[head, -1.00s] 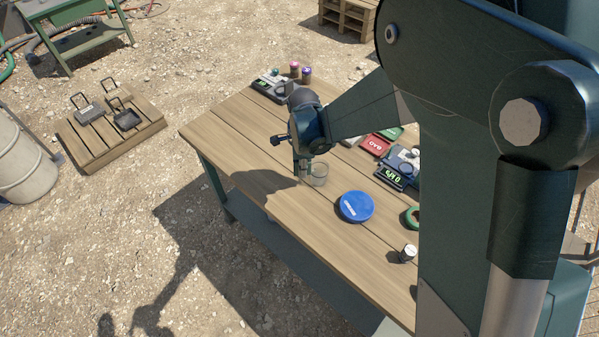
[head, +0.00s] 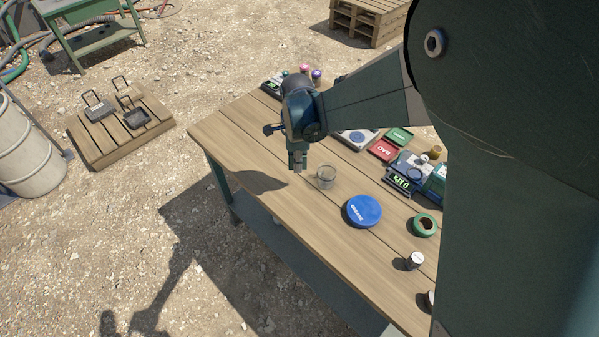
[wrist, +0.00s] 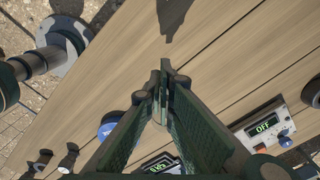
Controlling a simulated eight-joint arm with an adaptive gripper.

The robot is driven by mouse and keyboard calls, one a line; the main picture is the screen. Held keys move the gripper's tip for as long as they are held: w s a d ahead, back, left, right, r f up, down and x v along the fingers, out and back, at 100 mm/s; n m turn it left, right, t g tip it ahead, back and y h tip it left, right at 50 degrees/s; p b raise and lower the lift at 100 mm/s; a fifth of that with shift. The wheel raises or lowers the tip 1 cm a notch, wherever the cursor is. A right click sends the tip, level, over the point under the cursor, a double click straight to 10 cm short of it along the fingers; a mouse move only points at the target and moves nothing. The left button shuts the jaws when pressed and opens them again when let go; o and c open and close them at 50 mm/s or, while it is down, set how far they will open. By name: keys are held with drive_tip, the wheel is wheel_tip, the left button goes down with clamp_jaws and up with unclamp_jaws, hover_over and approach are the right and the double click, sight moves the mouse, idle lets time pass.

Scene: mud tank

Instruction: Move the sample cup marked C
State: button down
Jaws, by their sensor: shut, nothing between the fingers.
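A clear, open cup (head: 326,177) stands upright on the wooden table; I can read no letter on it. My gripper (head: 297,165) points down just left of this cup and above the tabletop, apart from it. In the wrist view my gripper's fingers (wrist: 164,78) meet at the tips with nothing between them. Other small containers are a white-topped one (head: 414,260) near the front edge, and a pink-topped one (head: 304,70) and a purple-topped one (head: 316,75) at the far end. No C mark is legible on any of them.
A blue disc (head: 364,211) lies right of the clear cup, with a green ring-shaped roll (head: 424,225) beyond it. The table's left front is clear.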

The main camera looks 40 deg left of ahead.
drive_tip(key=shift+r, duration=2.5)
drive_tip(key=shift+w+d, duration=0.1)
drive_tip(key=shift+d, duration=0.05)
drive_tip(key=w+d+r+n+t+y+b, duration=0.1)
drive_tip(key=w+d+r, duration=0.35)
drive_tip(key=d, duration=0.75)
drive_tip(key=w+d+r+n+t+b, duration=0.15)
drive_tip(key=w+d+r, duration=0.3)
drive_tip(key=d, duration=0.65)
drive_tip(key=w+d+r+n+y, duration=0.1)
drive_tip(key=w+d+r, duration=0.3)
drive_tip(key=d, duration=0.8)
drive_tip(key=s+d+n+t+b, duration=0.1)
drive_tip(key=s+d, duration=0.3)
drive_tip(key=d, duration=0.7)
drive_tip(key=s+d+n+t+h, duration=0.1)
drive_tip(key=s+d, duration=0.3)
drive_tip(key=d, duration=0.7)
drive_tip(key=s+d+n+t+h+b, duration=0.1)
drive_tip(key=s+d+n+t, duration=0.1)
drive_tip(key=d, duration=0.9)
drive_tip(key=shift+s+f+n+t+b, duration=0.2)
drive_tip(key=shift+s+n+t+b, duration=0.25)
drive_tip(key=shift+s, duration=0.65)
